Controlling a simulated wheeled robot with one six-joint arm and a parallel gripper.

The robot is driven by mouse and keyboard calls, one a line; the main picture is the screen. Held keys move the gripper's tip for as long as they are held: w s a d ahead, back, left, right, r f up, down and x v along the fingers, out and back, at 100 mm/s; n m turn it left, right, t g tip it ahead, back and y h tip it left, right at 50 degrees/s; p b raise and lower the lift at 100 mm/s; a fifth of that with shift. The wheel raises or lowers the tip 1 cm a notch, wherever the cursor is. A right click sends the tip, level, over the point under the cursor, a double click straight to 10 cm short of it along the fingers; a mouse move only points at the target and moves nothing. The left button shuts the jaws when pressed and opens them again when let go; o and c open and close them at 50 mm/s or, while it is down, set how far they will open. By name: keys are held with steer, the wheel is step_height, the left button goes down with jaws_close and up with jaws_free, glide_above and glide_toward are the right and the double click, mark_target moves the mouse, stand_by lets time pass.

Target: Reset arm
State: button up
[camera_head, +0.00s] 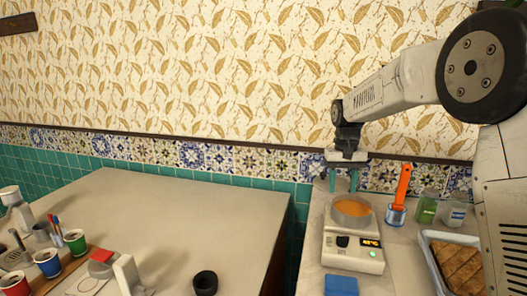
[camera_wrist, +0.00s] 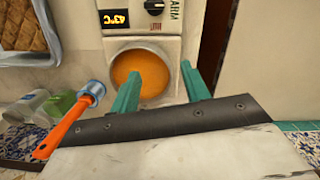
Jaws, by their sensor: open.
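My gripper (camera_head: 343,180) hangs from my arm, pointing down, in the head view. Its two teal fingers are apart with nothing between them. In the wrist view my gripper (camera_wrist: 165,82) also shows open, its fingers over and beside a round pan of orange liquid (camera_wrist: 152,64). The pan (camera_head: 351,212) sits on a white warmer (camera_head: 353,247) with a dial and a lit display, below the gripper. I cannot tell exactly how far the fingertips are above it. No samovar or teapot is clearly seen.
Green (camera_head: 427,209) and clear (camera_head: 454,214) jars and a pastry tray (camera_head: 428,250) stand further right. A gap separates this counter from the left table (camera_head: 160,215), which has a dark cup (camera_head: 205,283).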

steer(key=s+d+r+t, duration=0.1)
steer(key=s+r, duration=0.1)
steer(key=s, duration=1.9)
steer(key=s+d+r+t, duration=0.1)
steer(key=s+d+r, duration=0.1)
steer(key=s, duration=1.9)
steer(key=shift+s+d+r+t, duration=0.15)
steer(key=shift+s+t, duration=0.05)
steer(key=shift+t, duration=0.1)
